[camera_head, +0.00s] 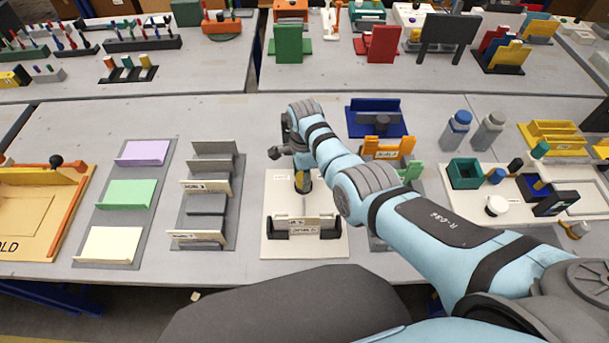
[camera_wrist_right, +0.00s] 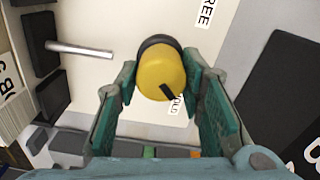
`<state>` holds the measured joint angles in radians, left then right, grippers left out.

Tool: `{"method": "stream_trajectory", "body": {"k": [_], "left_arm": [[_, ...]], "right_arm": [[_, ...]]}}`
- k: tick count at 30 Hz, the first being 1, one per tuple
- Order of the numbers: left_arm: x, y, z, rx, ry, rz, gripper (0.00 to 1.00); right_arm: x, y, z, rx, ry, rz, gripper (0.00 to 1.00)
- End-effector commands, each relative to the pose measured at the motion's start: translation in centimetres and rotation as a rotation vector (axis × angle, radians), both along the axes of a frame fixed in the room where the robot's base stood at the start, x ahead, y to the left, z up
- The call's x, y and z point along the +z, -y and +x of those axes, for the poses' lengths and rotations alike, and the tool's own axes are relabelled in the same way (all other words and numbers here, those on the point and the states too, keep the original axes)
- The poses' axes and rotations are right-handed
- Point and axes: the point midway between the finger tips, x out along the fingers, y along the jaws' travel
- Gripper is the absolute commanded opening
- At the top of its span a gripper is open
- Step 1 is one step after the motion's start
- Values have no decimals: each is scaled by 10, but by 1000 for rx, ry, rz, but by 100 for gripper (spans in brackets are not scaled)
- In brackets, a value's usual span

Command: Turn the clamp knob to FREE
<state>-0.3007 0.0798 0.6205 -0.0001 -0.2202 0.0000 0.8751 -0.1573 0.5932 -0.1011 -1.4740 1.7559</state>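The clamp knob (camera_wrist_right: 161,72) is a yellow round knob with a black base and a black pointer mark, standing on a cream panel (camera_wrist_right: 130,28). Its pointer faces down and right, to a partly hidden label ending in "OLD" (camera_wrist_right: 178,106). The label FREE (camera_wrist_right: 205,12) is above and right of it. In the head view the knob (camera_head: 304,183) shows below my right wrist on the cream board (camera_head: 272,240). My right gripper (camera_wrist_right: 160,76) has one green-padded finger on each side of the knob, seemingly touching both sides. My left gripper is not in view.
A dark holder with labelled cards (camera_head: 300,228) stands at the board's front. A grey rack (camera_head: 207,205) is to the left and a blue tray (camera_head: 375,118) behind. A metal rod (camera_wrist_right: 80,50) sticks out left of the knob.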

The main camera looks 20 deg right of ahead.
Motion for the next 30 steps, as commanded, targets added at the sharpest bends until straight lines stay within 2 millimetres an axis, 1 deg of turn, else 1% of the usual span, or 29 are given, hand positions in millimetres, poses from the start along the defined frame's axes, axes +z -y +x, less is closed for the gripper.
{"method": "stream_trajectory", "body": {"k": [1, 4, 11, 17, 23, 30], "left_arm": [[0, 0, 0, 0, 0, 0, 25], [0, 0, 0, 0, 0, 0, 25], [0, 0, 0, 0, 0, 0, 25], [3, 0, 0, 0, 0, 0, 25], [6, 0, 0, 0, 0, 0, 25], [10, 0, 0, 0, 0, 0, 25]], "right_arm": [[0, 0, 0, 0, -1, 0, 22], [0, 0, 0, 0, -1, 0, 6], [0, 0, 0, 14, -1, 0, 6], [0, 0, 0, 78, -2, 0, 6], [0, 0, 0, 208, -3, 0, 6], [0, 0, 0, 425, -3, 0, 6]]}}
